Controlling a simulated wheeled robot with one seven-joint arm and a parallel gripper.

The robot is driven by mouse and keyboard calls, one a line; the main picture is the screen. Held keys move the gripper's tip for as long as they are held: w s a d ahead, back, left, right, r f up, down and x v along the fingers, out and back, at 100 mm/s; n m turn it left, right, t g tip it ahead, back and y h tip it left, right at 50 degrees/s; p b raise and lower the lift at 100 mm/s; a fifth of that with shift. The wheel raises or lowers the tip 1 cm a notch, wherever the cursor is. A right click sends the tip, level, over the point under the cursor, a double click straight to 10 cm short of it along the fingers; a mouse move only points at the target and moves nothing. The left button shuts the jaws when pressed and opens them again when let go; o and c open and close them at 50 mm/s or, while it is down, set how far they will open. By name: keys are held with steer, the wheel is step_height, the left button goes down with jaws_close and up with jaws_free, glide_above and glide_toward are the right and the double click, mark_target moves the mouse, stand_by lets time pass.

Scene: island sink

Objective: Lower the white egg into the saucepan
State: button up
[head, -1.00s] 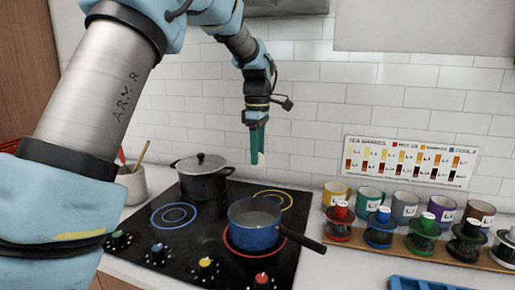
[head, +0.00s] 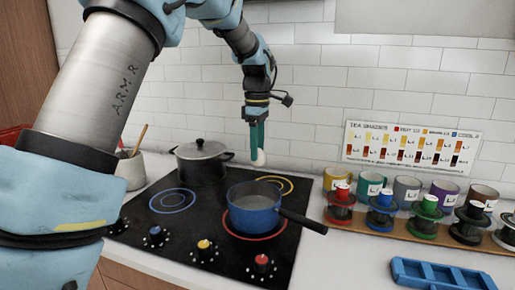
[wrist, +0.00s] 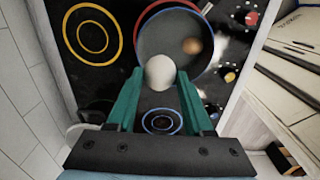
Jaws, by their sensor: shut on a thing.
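My gripper (head: 257,148) points down and is shut on the white egg (head: 259,159). The egg shows between the green fingers in the wrist view (wrist: 160,72). The blue saucepan (head: 254,218) stands on the red-ringed burner, its dark handle pointing right. In the head view the egg hangs above the saucepan's rim, apart from it. In the wrist view the egg overlaps the near edge of the saucepan (wrist: 152,38). A blurred brown, egg-like thing (wrist: 192,46) lies inside the saucepan.
A black lidded pot (head: 203,163) stands on the back-left of the black cooktop (head: 165,228). Several mugs and colour-topped jars (head: 383,205) line the counter at right. A blue tray (head: 440,274) lies at the front right. The front-left burner is clear.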

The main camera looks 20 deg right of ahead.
mark_target(258, 162)
steer(key=shift+f, duration=0.15)
step_height(258, 162, down, 10)
steer(key=b, duration=0.5)
stand_by(1.3)
steer(key=shift+f+b, duration=1.2)
steer(key=shift+f, duration=1.4)
stand_by(1.5)
steer(key=o, duration=0.9)
steer(key=shift+c, duration=0.2)
step_height(258, 162, up, 11)
steer(key=shift+f+b, duration=0.1)
steer(key=shift+b, duration=0.75)
steer(key=shift+s, duration=0.1)
